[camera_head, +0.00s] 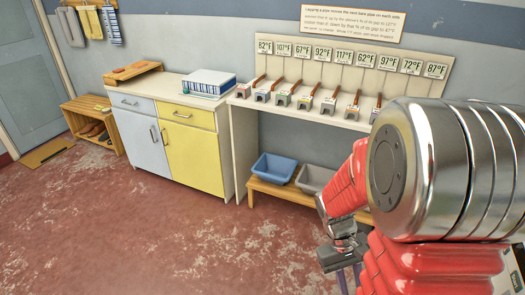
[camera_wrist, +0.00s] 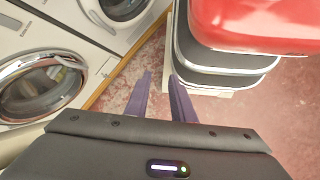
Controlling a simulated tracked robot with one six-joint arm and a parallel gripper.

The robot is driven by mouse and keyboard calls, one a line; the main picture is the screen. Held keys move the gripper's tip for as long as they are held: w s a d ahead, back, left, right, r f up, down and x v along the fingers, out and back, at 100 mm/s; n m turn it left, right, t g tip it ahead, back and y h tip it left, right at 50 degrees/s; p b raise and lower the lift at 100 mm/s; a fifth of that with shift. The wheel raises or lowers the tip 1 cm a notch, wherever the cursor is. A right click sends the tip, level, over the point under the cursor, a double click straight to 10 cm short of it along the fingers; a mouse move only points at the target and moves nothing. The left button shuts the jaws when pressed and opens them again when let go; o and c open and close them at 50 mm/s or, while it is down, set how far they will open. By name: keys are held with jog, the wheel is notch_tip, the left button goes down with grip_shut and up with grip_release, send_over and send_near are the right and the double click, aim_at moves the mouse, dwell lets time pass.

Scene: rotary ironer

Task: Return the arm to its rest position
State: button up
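My arm, with red covers and a large polished metal joint, fills the right side of the head view. It is bent, and its wrist hangs low in front of the wooden bench. My gripper (camera_head: 349,279) is near the bottom edge of the head view, over the red floor and pointing down. In the wrist view its two purple fingers (camera_wrist: 160,82) stand apart with nothing between them. Part of the bench and shelf is hidden behind the arm.
A blue bin (camera_head: 275,167) and grey bin (camera_head: 314,178) sit on the low bench. Levers stand on the shelf (camera_head: 300,110) under temperature cards. A yellow-and-grey cabinet (camera_head: 193,155) stands left. The wrist view shows front-loading machines (camera_wrist: 42,88). Floor (camera_head: 130,240) at left is clear.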

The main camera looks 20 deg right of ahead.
jog(key=w+a+r+t+y, duration=0.1)
jog(key=w+a+r+t, duration=0.1)
jog(key=a+r+t, duration=0.3)
jog(key=w+a+r+n+t+y, duration=0.1)
jog(key=a+r+t, duration=0.4)
jog(key=a+r, duration=0.6)
notch_tip(320, 180, up, 6)
jog(key=shift+w+a+f+t, duration=0.2)
jog(key=shift+w+t, duration=0.1)
jog(key=shift+w, duration=0.05)
dwell(0.4)
